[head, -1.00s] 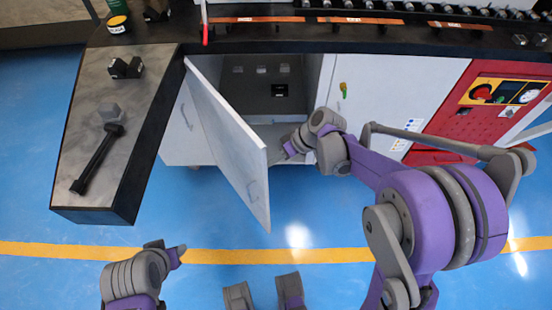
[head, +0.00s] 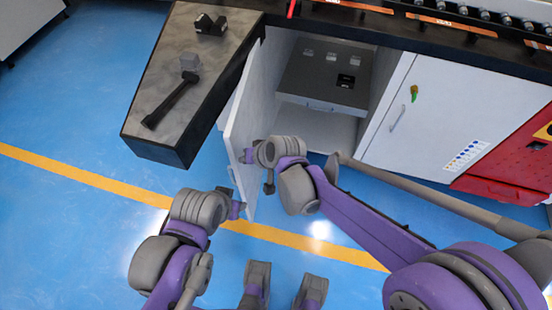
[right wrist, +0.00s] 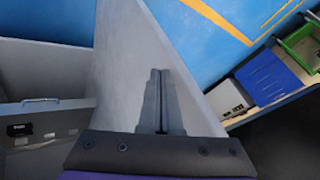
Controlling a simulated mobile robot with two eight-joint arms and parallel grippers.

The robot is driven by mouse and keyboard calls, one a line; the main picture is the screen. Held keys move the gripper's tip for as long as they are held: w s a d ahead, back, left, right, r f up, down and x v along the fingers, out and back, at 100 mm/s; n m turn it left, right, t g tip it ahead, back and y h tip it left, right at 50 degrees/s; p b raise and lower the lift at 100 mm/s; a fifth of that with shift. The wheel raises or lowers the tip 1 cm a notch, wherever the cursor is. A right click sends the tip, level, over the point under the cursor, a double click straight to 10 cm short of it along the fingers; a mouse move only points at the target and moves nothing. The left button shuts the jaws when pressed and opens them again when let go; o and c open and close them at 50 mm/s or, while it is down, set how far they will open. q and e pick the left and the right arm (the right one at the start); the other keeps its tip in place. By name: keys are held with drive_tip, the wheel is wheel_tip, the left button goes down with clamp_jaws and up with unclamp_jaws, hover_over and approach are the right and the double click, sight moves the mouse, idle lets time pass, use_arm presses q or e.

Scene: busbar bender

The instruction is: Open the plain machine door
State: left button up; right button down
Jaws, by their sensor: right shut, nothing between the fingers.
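The plain white machine door (head: 249,108) stands swung out from the cabinet, its inner face towards the opening. It also fills the middle of the right wrist view (right wrist: 122,75). My right gripper (head: 247,156) is at the door's inner face, near its free edge. In the right wrist view its fingers (right wrist: 157,75) are together and empty, in front of the white panel; contact is unclear. My left gripper (head: 239,209) is on the door's outer side, close to its lower edge; its fingers are too small to judge.
The open cabinet (head: 315,125) holds a grey drawer unit (head: 325,75). A closed white door (head: 420,115) with a handle is to its right, then a red panel (head: 515,170). The dark-edged worktop (head: 185,85) overhangs at left. Blue floor is free in front.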

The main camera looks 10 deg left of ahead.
sight(230, 158)
use_arm(q)
drive_tip(key=shift+f, duration=0.1)
use_arm(e)
drive_tip(key=shift+s+a, duration=0.2)
drive_tip(key=shift+a, duration=1.15)
drive_tip(key=shift+s+a, duration=0.15)
drive_tip(key=shift+a, duration=1.2)
drive_tip(key=shift+d, duration=0.15)
